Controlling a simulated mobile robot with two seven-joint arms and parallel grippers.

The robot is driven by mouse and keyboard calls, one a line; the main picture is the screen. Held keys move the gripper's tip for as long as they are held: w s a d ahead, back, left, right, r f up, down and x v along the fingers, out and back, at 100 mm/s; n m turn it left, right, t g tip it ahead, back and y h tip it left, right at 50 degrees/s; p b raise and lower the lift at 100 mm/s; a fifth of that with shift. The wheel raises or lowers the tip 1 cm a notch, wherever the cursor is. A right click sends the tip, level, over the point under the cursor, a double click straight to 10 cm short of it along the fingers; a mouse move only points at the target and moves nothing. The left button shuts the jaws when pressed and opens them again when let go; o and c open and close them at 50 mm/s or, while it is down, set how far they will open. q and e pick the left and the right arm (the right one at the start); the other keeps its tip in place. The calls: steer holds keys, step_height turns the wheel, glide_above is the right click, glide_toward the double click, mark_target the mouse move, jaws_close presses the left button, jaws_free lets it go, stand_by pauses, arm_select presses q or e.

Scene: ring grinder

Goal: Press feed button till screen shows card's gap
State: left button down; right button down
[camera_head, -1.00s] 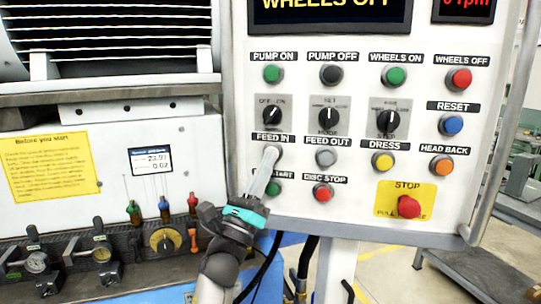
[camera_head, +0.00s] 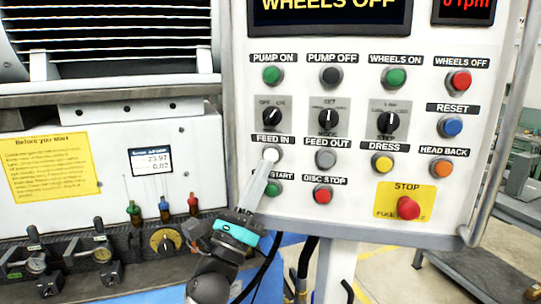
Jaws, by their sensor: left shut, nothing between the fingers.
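The control panel (camera_head: 350,210) fills the right half of the view. The pale FEED IN button (camera_head: 271,155) is on its left side, under a black label. My left gripper (camera_head: 265,168) is shut and empty, its narrow fingers pointing up at the lower edge of this button. I cannot tell whether the tips touch it. The dark screen (camera_head: 330,14) at the panel's top shows yellow "WHEELS OFF", its upper part cut off. A small white card (camera_head: 151,161) on the machine front at left seems to read 23.97 and 0.02. My right gripper is not in view.
The grey FEED OUT button (camera_head: 325,157) is right of FEED IN. A green START button (camera_head: 273,188) is just below, partly covered by my gripper. A red stop knob (camera_head: 408,208) on a yellow plate is lower right. A yellow notice (camera_head: 52,165) is at left.

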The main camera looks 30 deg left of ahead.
arm_select(q)
steer(key=shift+s+d, duration=0.2)
steer(key=shift+s, duration=0.4)
steer(key=shift+s+d, duration=0.15)
steer(key=shift+s, duration=0.45)
